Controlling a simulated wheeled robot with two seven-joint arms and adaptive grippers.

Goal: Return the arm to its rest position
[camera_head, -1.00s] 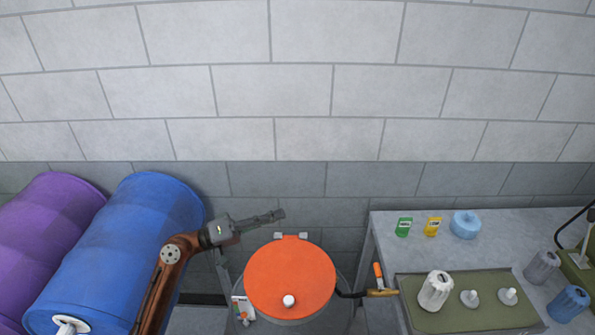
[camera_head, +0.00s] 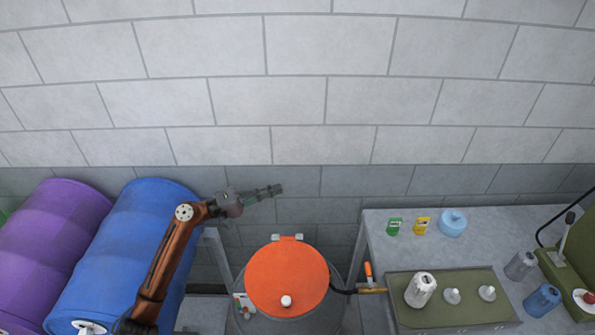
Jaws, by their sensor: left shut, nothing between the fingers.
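My left arm (camera_head: 168,262) comes up from the lower left in front of the blue drum. My left gripper (camera_head: 277,189) is shut and empty, pointing right in front of the grey block wall, above and behind the orange lid. My right gripper is not in view.
A blue drum (camera_head: 120,245) and a purple drum (camera_head: 55,235) lie at the left. A drum with an orange lid (camera_head: 285,275) stands in the middle. At the right, a grey table (camera_head: 500,222) holds a green tray (camera_head: 405,312), a white canister (camera_head: 420,290) and blue containers (camera_head: 453,222).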

